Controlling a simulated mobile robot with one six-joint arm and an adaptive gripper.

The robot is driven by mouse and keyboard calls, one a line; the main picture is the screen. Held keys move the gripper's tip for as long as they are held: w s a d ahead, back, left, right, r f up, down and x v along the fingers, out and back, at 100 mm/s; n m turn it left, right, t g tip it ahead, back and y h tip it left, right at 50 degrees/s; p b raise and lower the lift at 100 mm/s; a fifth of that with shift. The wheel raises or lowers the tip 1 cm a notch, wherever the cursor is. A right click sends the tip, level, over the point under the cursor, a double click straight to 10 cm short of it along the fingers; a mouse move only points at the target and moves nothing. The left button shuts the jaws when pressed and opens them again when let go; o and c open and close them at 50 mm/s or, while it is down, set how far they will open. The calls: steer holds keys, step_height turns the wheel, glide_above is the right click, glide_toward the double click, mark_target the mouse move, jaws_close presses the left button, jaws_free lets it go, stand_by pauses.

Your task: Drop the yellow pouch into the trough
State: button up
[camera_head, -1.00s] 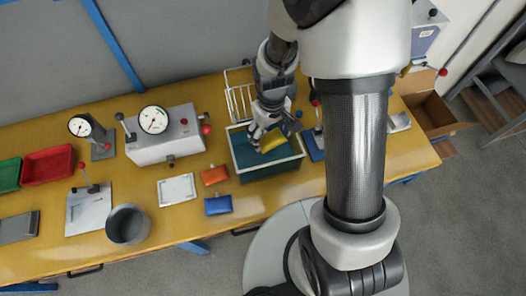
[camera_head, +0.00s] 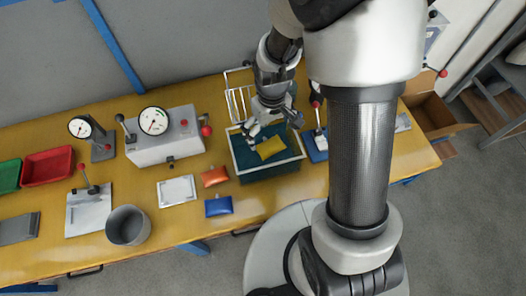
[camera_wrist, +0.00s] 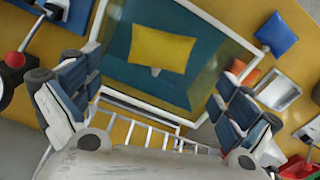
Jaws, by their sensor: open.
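The yellow pouch (camera_head: 270,147) is in the trough (camera_head: 247,176), a box with a pale rim and dark teal inside. The wrist view shows the pouch (camera_wrist: 161,48) over the teal floor of the trough (camera_wrist: 205,92), clear of both fingers. My gripper (camera_head: 272,136) is open and empty, just above the back of the trough. In the wrist view its fingers (camera_wrist: 150,95) are spread wide on both sides. I cannot tell whether the pouch lies fully flat.
An orange pouch (camera_head: 215,176) and a blue pouch (camera_head: 218,206) lie left of the trough. A white wire rack (camera_head: 238,103) stands behind it. A gauge box (camera_head: 165,141) and a grey cup (camera_head: 128,225) are further left. A cardboard box (camera_head: 435,112) is at right.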

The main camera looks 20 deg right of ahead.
step_height(320, 180, up, 10)
steer(key=shift+r, duration=0.15)
stand_by(0.5)
steer(key=s+r+m+t, duration=0.3)
steer(key=s+r+t, duration=0.1)
steer(key=s+r, duration=0.9)
steer(key=shift+s+r+t, duration=0.3)
steer(key=shift+s+r, duration=0.05)
steer(key=shift+s, duration=0.9)
steer(key=shift+d, duration=0.1)
steer(key=shift+c, duration=0.3)
